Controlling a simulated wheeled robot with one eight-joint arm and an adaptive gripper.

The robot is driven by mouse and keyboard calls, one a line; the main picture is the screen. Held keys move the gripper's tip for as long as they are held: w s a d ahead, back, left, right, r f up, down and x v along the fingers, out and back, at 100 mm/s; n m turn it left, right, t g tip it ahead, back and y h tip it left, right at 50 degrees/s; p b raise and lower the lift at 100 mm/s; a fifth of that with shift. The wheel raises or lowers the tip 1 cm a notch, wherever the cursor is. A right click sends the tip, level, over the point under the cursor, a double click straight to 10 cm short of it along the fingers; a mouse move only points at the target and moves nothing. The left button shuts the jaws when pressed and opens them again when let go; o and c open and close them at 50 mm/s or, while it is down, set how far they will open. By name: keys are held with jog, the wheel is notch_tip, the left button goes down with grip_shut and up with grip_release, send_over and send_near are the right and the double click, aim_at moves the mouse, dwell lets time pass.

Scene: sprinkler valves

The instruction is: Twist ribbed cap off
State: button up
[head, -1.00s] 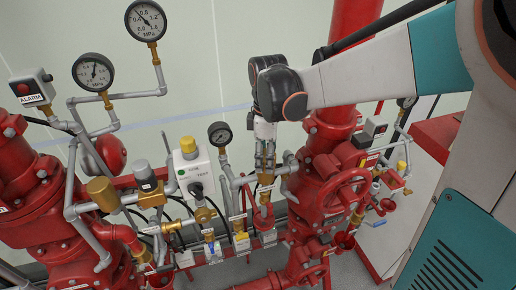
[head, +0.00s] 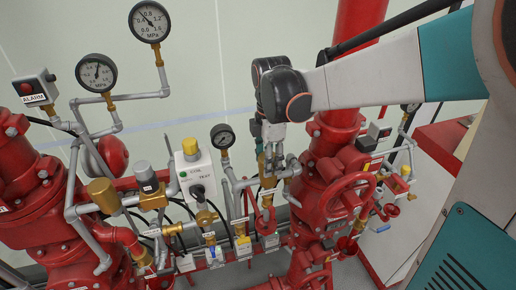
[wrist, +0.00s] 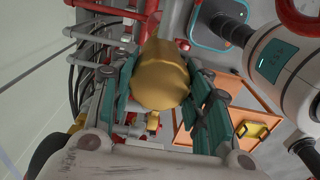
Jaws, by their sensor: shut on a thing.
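A gold-brown cap (wrist: 162,75) with a faceted or ribbed side sits between the fingers of my gripper (wrist: 160,98) in the wrist view. The green-padded fingers close on it from both sides. In the head view my gripper (head: 271,165) points down among the pipes, left of the red valve handwheel (head: 347,198). The cap is hard to make out there because the fingers cover it. I cannot tell whether the cap is still seated on a fitting.
Red valve bodies (head: 40,210) and grey pipes crowd the left. A round gauge (head: 222,136) and a white control box (head: 195,174) stand left of my gripper. An orange-edged tray (wrist: 180,142) with a yellow item (wrist: 254,130) shows in the wrist view.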

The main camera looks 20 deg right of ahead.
jog(key=shift+r+p, duration=1.65)
jog(key=shift+r, duration=0.85)
jog(key=shift+c, duration=0.2)
